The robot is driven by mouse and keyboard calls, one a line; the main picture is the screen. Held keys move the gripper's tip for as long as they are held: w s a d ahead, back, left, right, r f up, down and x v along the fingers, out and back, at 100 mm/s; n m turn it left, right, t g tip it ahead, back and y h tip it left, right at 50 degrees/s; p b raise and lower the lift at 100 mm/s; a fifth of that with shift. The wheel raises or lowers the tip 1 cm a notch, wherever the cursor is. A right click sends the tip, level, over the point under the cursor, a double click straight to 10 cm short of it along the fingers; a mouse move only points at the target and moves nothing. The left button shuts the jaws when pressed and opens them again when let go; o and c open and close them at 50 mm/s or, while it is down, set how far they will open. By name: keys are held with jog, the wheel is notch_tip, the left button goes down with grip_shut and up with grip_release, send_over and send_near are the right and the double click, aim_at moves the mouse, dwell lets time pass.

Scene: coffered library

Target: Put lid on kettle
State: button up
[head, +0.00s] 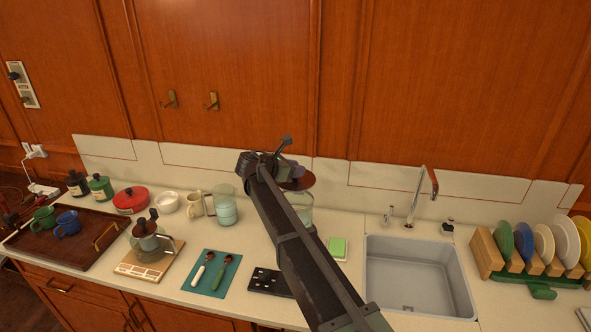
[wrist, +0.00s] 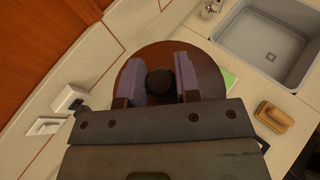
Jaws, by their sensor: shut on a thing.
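The lid is a round brown disc with a dark knob, and it shows in the wrist view (wrist: 160,50). My gripper (wrist: 161,82) has its two fingers on either side of the knob and is shut on it. In the head view the lid's edge (head: 301,180) shows beyond the end of my arm, near a clear glass vessel (head: 303,200) that my arm partly covers. I cannot tell whether that vessel is the kettle, or whether the lid touches it. The lid hides what is below it in the wrist view.
A sink (head: 415,275) with a tap (head: 420,195) is right of my arm. A dish rack (head: 490,255) with plates stands at the far right. A glass pot with a brown top (head: 147,240), a teal mat (head: 217,262) and a tray (head: 85,254) are on the left.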

jog(key=shift+f+b, duration=1.95)
jog(key=shift+f, duration=0.35)
jog(key=shift+f, duration=0.1)
jog(key=shift+f+b, duration=0.35)
jog(key=shift+b, duration=0.05)
jog(key=shift+f+b, duration=1.25)
jog(key=o, duration=1)
jog(key=shift+r, duration=0.1)
jog(key=shift+a+r, duration=0.1)
jog(key=shift+a, duration=0.05)
jog(key=p, duration=0.4)
send_near(295, 180)
jog(key=f, duration=0.3)
jog(key=shift+w+a+f, duration=0.25)
jog(key=shift+a+f, duration=0.1)
jog(key=shift+f, duration=0.05)
